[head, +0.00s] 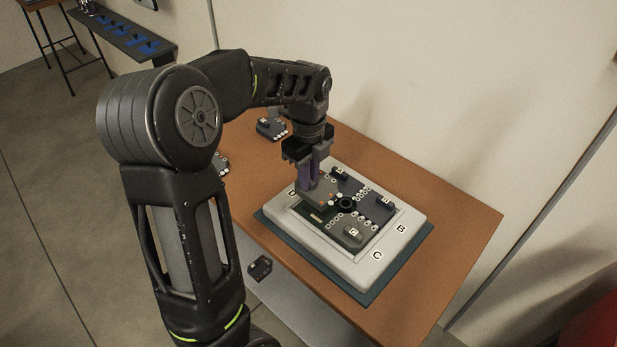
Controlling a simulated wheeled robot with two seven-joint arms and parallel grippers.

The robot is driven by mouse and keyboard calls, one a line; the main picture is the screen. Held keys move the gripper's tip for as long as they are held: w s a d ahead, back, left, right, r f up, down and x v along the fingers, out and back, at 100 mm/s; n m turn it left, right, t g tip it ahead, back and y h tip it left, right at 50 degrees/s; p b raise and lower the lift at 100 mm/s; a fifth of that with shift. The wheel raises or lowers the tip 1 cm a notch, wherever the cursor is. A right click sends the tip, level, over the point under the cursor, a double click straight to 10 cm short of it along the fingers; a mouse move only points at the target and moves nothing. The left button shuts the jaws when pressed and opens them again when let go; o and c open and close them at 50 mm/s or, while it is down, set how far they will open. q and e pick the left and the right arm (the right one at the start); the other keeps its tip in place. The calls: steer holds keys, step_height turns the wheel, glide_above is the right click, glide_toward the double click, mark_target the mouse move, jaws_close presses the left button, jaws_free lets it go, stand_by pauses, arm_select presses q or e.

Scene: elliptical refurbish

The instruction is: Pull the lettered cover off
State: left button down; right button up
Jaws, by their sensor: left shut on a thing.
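A pale rounded frame (374,274) with the letters B, C and D lies on a dark teal mat (405,272) on the table. Inside it, dark grey lettered modules surround a round black hub (347,204). The front module (353,233) bears a C on its raised block. My left gripper (307,187) points down at the far left part of the frame, by the D. Its purple fingers are shut on the grey module (322,199) there. The fingers hide the grasped part, and I cannot tell whether this module is lifted. My right gripper is out of view.
The wooden table (455,213) is clear to the right. A wall rises close behind the table. A dark shelf (125,36) with blue pads stands far left.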

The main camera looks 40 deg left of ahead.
arm_select(q)
steer(key=shift+r+p, duration=2.7)
steer(key=shift+r, duration=1.15)
step_height(320, 180, up, 2)
steer(key=shift+r+p, duration=0.15)
steer(key=shift+p, duration=0.2)
